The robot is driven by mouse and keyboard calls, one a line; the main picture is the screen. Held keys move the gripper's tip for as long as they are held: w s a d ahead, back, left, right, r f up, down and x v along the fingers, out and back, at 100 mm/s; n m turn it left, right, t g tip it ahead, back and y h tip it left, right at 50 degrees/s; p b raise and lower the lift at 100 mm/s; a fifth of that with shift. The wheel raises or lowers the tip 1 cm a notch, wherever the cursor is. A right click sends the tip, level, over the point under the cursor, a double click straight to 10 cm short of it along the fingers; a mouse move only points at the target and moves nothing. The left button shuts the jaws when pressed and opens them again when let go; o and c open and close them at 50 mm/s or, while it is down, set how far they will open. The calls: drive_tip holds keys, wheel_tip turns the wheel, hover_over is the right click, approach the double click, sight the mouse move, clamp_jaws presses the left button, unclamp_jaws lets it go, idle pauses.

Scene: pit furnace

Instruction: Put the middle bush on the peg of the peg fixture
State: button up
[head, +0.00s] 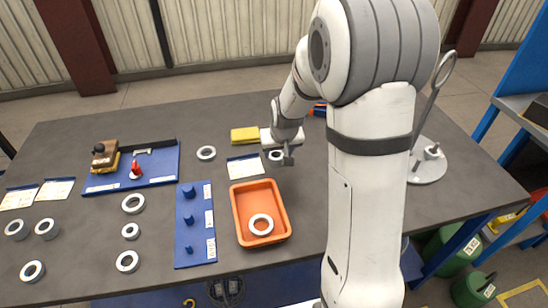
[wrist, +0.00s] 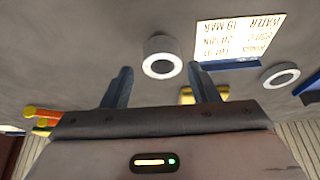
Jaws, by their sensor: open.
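Several pale ring-shaped bushes lie on the table; which is the middle bush I cannot tell. One bush (head: 275,155) lies right of a printed card; it shows in the wrist view (wrist: 149,47), ahead of my fingertips and laterally between them. My gripper (head: 288,160) is open and empty, beside that bush in the head view. Three bushes (head: 133,203) (head: 130,231) (head: 127,261) form a column left of the pegs.
An orange tray (head: 236,212) holding a ring stands right of the pegs. The printed card (head: 238,171) and a yellow block (head: 244,134) are near my gripper. Another ring (head: 206,153) lies left, also in the wrist view (wrist: 269,80). A stand with a round base (head: 420,173) is right.

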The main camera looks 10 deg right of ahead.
sight(276, 155)
drive_tip(key=shift+x, duration=2.15)
drive_tip(key=shift+w+a, duration=0.1)
drive_tip(key=shift+c, duration=0.5)
drive_tip(key=shift+r, duration=0.1)
drive_tip(key=c, duration=0.9)
